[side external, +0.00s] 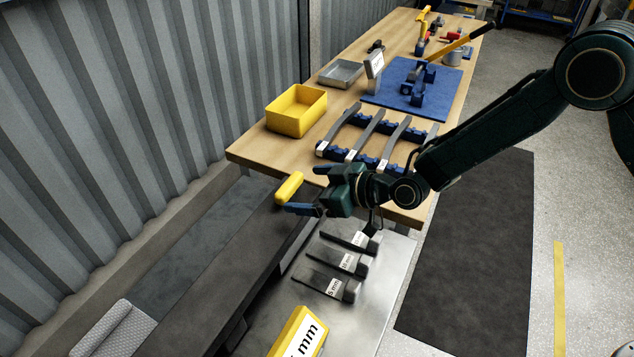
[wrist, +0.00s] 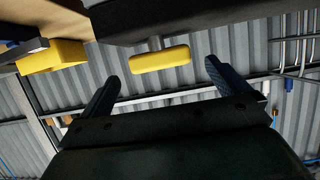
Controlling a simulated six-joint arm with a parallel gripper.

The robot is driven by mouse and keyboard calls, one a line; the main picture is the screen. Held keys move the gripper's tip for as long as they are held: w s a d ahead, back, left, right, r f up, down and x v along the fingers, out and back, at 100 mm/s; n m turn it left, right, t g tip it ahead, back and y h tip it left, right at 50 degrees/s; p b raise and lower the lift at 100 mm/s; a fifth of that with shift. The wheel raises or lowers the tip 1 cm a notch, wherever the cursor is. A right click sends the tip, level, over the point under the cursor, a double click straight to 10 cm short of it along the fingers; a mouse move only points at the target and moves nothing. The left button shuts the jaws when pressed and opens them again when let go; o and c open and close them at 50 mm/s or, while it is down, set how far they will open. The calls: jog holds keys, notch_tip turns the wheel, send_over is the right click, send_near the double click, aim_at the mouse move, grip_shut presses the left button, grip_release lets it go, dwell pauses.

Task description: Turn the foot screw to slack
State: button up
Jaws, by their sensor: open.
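The foot screw appears as a rounded yellow bar handle (side external: 289,187) beside a dark machine body near the bench's front end. In the wrist view the yellow handle (wrist: 160,60) lies crosswise, with a short stem running up to the black body (wrist: 190,15). My gripper (side external: 304,190) is open, its two fingers spread to either side of the handle. In the wrist view my gripper's fingers (wrist: 161,72) show a gap at both ends of the bar; nothing is held. How far the handle reaches in between the fingers is hard to tell.
A yellow bin (side external: 296,110) and a blue rack (side external: 365,140) with grey curved pieces stand on the wooden bench (side external: 262,155). Labelled dark pieces (side external: 340,262) lie on a metal surface below my gripper. A corrugated wall (side external: 130,90) stands at left.

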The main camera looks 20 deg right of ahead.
aim_at(283, 187)
jog(key=shift+x, duration=3.85)
jog(key=c, duration=0.9)
